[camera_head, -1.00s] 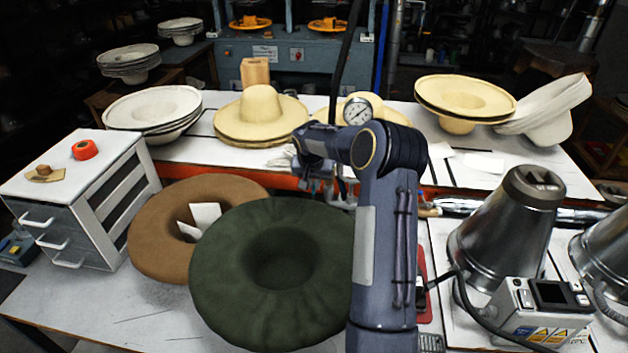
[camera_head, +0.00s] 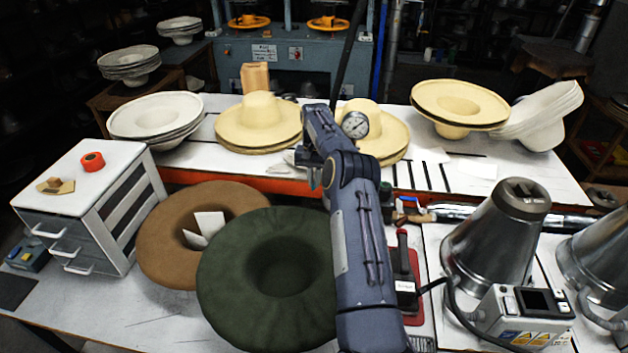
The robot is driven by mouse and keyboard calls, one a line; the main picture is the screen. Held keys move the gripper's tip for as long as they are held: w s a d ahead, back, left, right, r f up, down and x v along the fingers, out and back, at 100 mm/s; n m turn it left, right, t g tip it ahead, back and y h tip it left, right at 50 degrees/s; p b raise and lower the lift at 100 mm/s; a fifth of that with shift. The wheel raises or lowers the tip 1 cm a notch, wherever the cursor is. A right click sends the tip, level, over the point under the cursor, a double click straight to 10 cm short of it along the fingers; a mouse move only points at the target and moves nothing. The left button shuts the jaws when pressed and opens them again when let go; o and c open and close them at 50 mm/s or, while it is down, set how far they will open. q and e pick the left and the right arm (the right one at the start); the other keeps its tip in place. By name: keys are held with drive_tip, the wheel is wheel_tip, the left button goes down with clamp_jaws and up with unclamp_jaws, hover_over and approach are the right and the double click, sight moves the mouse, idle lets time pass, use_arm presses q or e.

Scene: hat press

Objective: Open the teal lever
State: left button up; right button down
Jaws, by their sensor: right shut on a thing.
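My right arm reaches up from the bottom of the head view to the orange-edged front of the back table. My right gripper (camera_head: 314,176) is at the end of this arm, left of the pressure gauge (camera_head: 355,124). It is small and partly covered by the wrist. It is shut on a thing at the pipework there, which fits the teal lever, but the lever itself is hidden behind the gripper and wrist. My left gripper is not in view.
A dark green hat (camera_head: 270,277) and a brown hat (camera_head: 165,238) lie left of my arm. A red-based tool (camera_head: 404,285), a metal cone (camera_head: 497,237) and a control box (camera_head: 525,318) stand to its right. Cream hats (camera_head: 258,122) sit behind.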

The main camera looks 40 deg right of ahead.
drive_tip(key=c, duration=1.5)
unclamp_jaws()
drive_tip(key=shift+w+d+r, duration=0.1)
drive_tip(key=shift+d+r, duration=0.05)
drive_tip(key=shift+r, duration=1.75)
drive_tip(key=shift+w+d+r, duration=0.1)
drive_tip(key=shift+d+r, duration=0.05)
drive_tip(key=shift+r, duration=1.7)
